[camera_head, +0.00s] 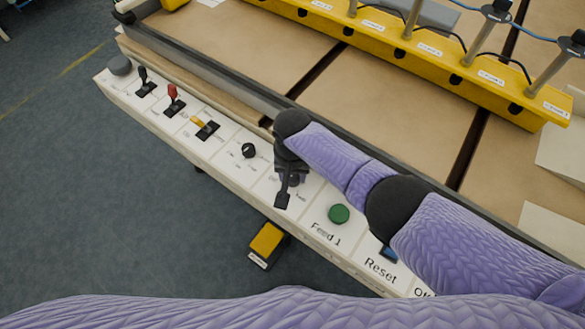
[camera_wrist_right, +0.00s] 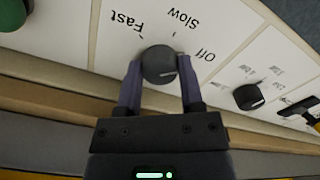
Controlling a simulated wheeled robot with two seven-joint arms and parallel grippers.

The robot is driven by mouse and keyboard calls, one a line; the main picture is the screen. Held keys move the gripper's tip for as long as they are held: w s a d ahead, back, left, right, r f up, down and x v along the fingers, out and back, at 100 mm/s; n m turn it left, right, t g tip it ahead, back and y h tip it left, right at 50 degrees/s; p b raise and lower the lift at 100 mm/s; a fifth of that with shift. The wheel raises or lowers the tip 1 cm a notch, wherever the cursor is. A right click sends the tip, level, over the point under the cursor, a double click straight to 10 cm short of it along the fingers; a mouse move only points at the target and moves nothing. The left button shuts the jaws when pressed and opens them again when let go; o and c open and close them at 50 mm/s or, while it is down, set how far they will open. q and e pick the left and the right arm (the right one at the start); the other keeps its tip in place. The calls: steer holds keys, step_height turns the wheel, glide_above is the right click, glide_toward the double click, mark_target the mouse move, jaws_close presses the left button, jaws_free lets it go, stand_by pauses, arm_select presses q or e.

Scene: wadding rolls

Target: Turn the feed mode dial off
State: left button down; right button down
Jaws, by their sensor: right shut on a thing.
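The feed mode dial (camera_wrist_right: 159,65) is a round black knob on a white panel, with the printed words Fast, Slow and Off around it, upside down in the right wrist view. My right gripper (camera_wrist_right: 159,82) has one finger on each side of the knob and is shut on it. A pale mark shows on the knob's right side, but its exact setting is hard to read. In the head view my right gripper (camera_head: 287,187) reaches down to the panel and hides most of the dial. My left gripper is not in view.
On the control panel (camera_head: 228,159), a second black dial (camera_head: 249,150) and several levers lie to the left. A green button (camera_head: 339,214) labelled Feed 1 and a blue Reset switch (camera_head: 389,254) are to the right. A yellow box (camera_head: 267,240) is below the panel.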

mark_target(293, 176)
steer(key=shift+m+p, duration=0.3)
steer(key=shift+m, duration=0.5)
steer(key=shift+c, duration=1.2)
jaws_free()
step_height(293, 176, up, 10)
steer(key=p, duration=0.6)
